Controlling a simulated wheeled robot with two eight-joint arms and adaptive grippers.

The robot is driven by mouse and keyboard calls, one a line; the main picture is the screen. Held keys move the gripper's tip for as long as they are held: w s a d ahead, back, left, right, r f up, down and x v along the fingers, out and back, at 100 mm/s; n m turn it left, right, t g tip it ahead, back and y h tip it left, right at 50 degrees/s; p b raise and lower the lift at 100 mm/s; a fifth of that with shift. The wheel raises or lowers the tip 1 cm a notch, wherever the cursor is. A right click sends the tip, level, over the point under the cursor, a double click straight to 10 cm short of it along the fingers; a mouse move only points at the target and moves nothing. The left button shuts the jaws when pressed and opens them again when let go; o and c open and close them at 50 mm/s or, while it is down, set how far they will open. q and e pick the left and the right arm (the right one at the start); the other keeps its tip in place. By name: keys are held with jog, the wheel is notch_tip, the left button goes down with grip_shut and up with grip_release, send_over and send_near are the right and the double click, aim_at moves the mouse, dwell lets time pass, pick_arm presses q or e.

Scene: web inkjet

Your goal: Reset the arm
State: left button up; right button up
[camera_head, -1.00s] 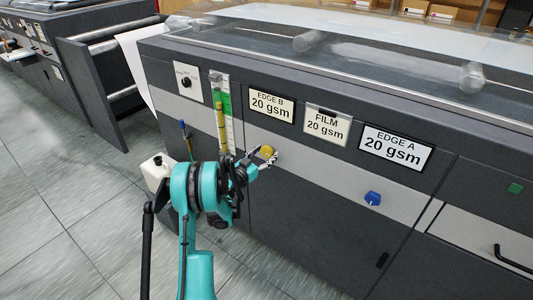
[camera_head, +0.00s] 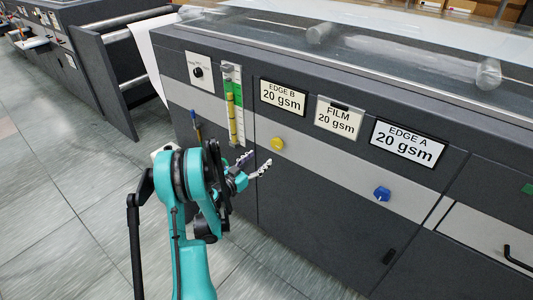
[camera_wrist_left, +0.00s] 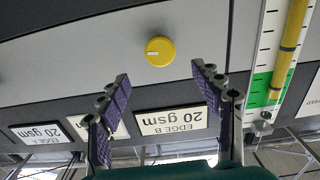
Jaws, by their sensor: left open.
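My left arm comes in from the lower left in the head view, and its gripper (camera_head: 254,165) is open and empty in front of the machine. The gripper is below and left of the yellow knob (camera_head: 278,144) and apart from it. In the left wrist view the open fingers (camera_wrist_left: 163,95) have purple pads, and the yellow knob (camera_wrist_left: 159,51) is ahead of the gap between them. The wrist picture is upside down, with the EDGE B label (camera_wrist_left: 172,120) between the fingers. My right gripper is not in view.
The dark machine (camera_head: 325,205) fills the right side. It has a blue knob (camera_head: 382,194), a FILM label (camera_head: 338,118), an EDGE A label (camera_head: 407,144) and a yellow and green gauge (camera_head: 232,105). Tiled floor (camera_head: 60,190) is open at the left.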

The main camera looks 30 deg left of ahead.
pick_arm(q)
jog(key=s+d+r+n+g+y, duration=0.1)
jog(key=d+r+n+y, duration=0.25)
jog(key=r, duration=0.65)
jog(key=s+d+r+n+y, duration=0.1)
jog(key=d+r+n+y, duration=0.1)
jog(key=r+y, duration=0.5)
jog(key=s+d+f+m+g+h, duration=0.2)
jog(key=s+d+f+g+h, duration=0.2)
jog(key=s+d, duration=0.7)
jog(key=s+d+f+m+g+h, duration=0.3)
jog(key=s+d+f+g+h, duration=0.2)
jog(key=s+d, duration=0.7)
notch_tip(320, 180, down, 2)
jog(key=shift+s+f+g, duration=0.1)
jog(key=shift+s+g, duration=0.4)
jog(key=shift+s, duration=0.25)
